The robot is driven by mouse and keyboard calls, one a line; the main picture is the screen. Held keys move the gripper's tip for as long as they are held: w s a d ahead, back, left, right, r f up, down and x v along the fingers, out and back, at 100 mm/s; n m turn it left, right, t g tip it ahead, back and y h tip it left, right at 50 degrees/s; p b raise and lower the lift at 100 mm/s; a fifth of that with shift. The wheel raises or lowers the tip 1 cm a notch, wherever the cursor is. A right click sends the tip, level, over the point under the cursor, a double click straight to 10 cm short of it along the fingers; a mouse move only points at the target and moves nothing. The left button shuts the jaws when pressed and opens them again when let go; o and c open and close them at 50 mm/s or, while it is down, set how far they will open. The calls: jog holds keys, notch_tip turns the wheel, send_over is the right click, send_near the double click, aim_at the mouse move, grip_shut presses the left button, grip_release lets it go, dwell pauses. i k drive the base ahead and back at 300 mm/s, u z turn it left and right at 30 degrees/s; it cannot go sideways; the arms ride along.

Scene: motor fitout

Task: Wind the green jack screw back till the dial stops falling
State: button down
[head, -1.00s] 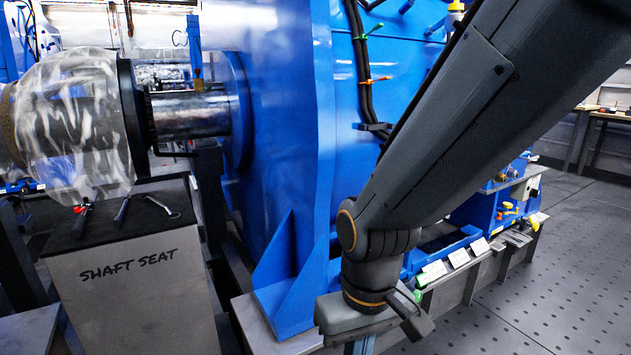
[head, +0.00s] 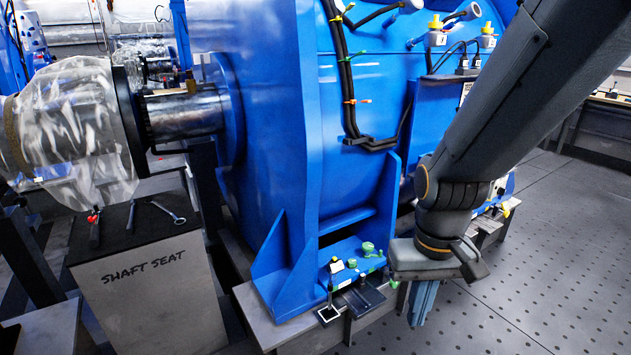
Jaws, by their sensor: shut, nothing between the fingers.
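Small green parts sit on the blue foot of the motor, low in the middle of the head view. One is a round green knob-like piece (head: 368,248), which may be the jack screw. Another small green piece (head: 352,263) is to its left. A small black-and-white upright item (head: 336,266) stands at the left of the foot; it may be the dial, but its face is too small to read. My gripper (head: 422,308) points down to the right of the foot, with its blue fingers shut and empty. It is apart from the green parts.
The big blue motor housing (head: 270,120) fills the middle. A grey block marked SHAFT SEAT (head: 150,300) stands at left with a wrench (head: 167,212) on top. Black trays (head: 362,297) sit along the rail at the foot. The perforated floor (head: 540,290) at right is clear.

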aim_at(368, 247)
jog(key=u, duration=0.3)
jog(key=k, duration=0.35)
jog(key=z, duration=0.1)
jog(key=i, duration=0.95)
jog(key=z, duration=0.95)
